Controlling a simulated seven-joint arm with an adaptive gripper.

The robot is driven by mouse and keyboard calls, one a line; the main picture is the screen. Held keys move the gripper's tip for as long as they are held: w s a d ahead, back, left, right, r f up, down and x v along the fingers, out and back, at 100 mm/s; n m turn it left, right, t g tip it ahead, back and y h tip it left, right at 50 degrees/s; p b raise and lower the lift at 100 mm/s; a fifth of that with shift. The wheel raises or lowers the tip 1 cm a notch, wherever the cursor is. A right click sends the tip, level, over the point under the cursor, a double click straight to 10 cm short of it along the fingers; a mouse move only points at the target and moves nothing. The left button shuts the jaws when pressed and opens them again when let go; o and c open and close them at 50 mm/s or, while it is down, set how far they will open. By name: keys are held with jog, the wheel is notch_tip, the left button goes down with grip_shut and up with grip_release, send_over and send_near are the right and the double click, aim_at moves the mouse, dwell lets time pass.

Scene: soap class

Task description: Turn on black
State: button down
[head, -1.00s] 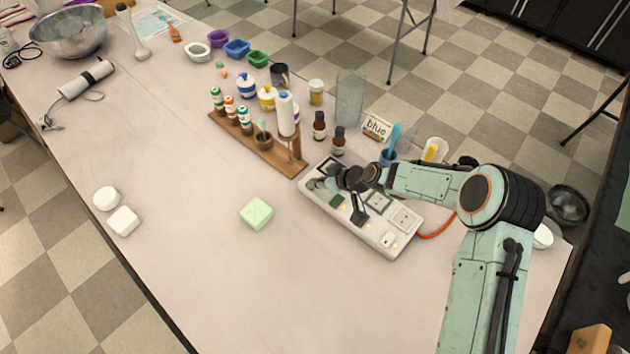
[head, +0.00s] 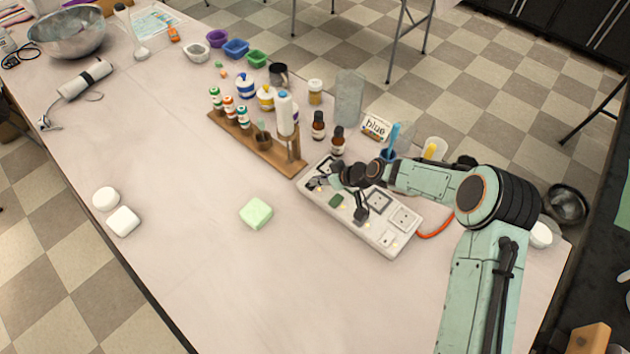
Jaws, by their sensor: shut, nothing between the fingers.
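A white power strip (head: 375,236) lies on the table right of centre. It has several sockets and small lit switches along its near edge. A black plug (head: 361,214) sits at its middle, and a dark green switch or part (head: 336,201) shows left of the plug. The gripper and wrist hide part of the strip's far left side.
A wooden rack (head: 268,152) with small bottles stands left of the strip. A green soap (head: 256,213) lies at the left. The front table is clear.

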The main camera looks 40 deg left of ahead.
jog(key=r, duration=0.4)
jog(key=shift+s+r, duration=0.2)
jog(key=shift+r, duration=0.05)
jog(key=v, duration=0.9)
jog(key=shift+s+d, duration=0.35)
jog(key=shift+s, duration=0.45)
jog(key=shift+r, duration=0.1)
